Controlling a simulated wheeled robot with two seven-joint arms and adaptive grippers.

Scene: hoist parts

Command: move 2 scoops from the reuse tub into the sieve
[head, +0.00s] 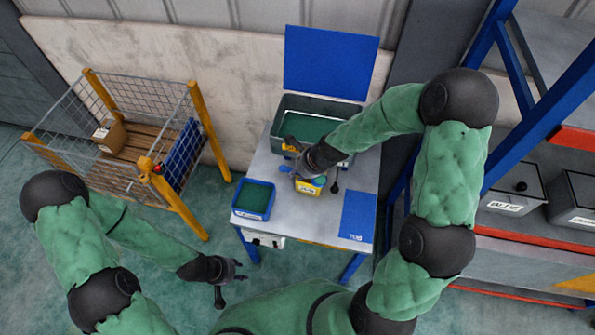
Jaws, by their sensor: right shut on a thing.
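A grey tub (345,109) with green contents stands at the back of the table. A smaller blue tub (252,199) with green contents stands at the table's left front. Labels telling which is the reuse tub or the sieve are unreadable. A yellow labelled container (310,187) stands between them, partly under my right gripper. My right gripper (301,167) is shut on a tool, probably the scoop, mostly hidden by the hand, just in front of the grey tub. My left gripper (232,281) is open and empty, low in front of the table.
A blue mat (357,215) lies at the table's right front. A blue board (328,62) stands behind the grey tub. A wire cage cart (135,140) with a cardboard box is at left. A shelf rack (520,248) with grey bins is at right.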

